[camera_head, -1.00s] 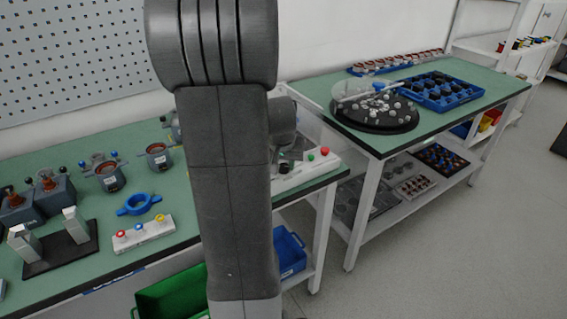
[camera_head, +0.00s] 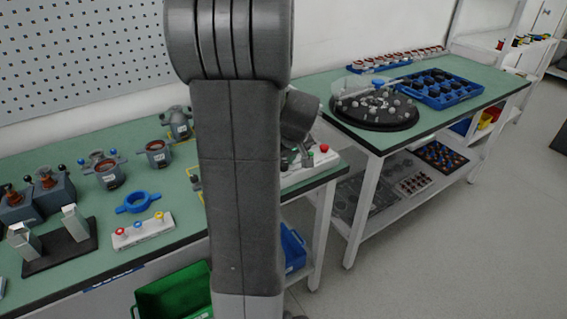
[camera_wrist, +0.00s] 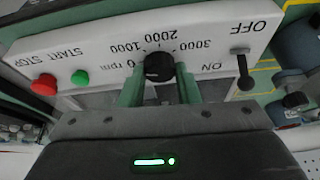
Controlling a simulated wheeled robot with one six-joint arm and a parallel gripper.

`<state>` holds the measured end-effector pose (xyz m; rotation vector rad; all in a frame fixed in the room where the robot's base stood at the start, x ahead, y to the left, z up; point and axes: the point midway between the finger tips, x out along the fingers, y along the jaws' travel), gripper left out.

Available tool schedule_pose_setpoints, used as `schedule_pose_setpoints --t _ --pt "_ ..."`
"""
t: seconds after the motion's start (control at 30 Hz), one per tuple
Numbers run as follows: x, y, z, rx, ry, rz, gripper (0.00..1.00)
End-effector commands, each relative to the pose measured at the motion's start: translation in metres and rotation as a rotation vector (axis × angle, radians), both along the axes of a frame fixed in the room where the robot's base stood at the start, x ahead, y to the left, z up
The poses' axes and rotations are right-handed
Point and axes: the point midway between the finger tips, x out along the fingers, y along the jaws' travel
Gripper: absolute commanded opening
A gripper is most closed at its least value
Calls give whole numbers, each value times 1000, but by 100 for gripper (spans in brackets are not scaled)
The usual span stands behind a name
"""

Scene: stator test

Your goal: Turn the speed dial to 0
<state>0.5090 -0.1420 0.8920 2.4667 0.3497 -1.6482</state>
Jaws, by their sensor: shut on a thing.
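The speed dial (camera_wrist: 158,66) is a round black knob on a white control panel (camera_wrist: 90,47) in the wrist view. The panel's print appears upside down, with 0 rpm, 1000, 2000 and 3000 around the knob. My gripper (camera_wrist: 159,72) has its two green fingers on either side of the dial, shut on it. The dial's pointer mark is too small to read.
The wrist view shows a red STOP button (camera_wrist: 44,85), a green START button (camera_wrist: 80,78) and a black toggle lever (camera_wrist: 244,72) near ON and OFF. In the head view a button box (camera_head: 143,231) and blue ring (camera_head: 138,203) lie on the left bench.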

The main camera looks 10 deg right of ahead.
Motion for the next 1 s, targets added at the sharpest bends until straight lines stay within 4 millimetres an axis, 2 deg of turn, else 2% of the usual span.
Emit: schedule_pose_setpoints --t 0.4,1.0 --pt "1 -1 0 -2 -3 231 7" --pt "1 -1 1 -3 -1 281 7"
